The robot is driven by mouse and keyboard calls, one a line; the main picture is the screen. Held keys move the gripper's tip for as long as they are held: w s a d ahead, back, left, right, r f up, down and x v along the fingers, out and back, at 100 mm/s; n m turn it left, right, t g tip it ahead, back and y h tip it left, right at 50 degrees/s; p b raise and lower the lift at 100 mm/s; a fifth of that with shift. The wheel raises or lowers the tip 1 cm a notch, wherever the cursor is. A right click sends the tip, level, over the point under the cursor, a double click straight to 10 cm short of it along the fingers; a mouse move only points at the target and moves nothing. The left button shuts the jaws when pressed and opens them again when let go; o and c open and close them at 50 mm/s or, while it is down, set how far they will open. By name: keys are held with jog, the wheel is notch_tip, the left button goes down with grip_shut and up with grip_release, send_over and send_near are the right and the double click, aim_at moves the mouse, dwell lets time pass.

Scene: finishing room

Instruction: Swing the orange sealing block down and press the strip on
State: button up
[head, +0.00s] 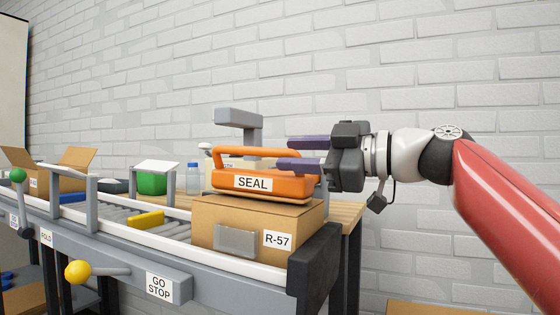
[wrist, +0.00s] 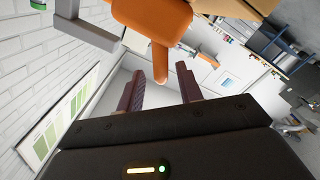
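The orange sealing block (head: 265,186), marked SEAL, sits low over the top of a cardboard box (head: 225,213) marked R-57. It has an orange handle bar along its top, and a grey bracket arm (head: 240,119) stands behind it. The block also shows in the wrist view (wrist: 155,18), with one orange bar reaching toward my fingers. My gripper (head: 300,154) is just right of and above the block, its two purple fingers pointing left. No strip can be made out with certainty.
The box stands at the right end of a roller conveyor with a white rail (head: 200,249) and a dark end stop (head: 314,262). A yellow-knobbed lever (head: 78,272) and a green-knobbed lever (head: 18,176) are at the front. An open box (head: 75,160), green bin (head: 152,183) and bottle (head: 193,180) stand left.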

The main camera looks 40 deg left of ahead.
jog(key=shift+v, duration=1.9)
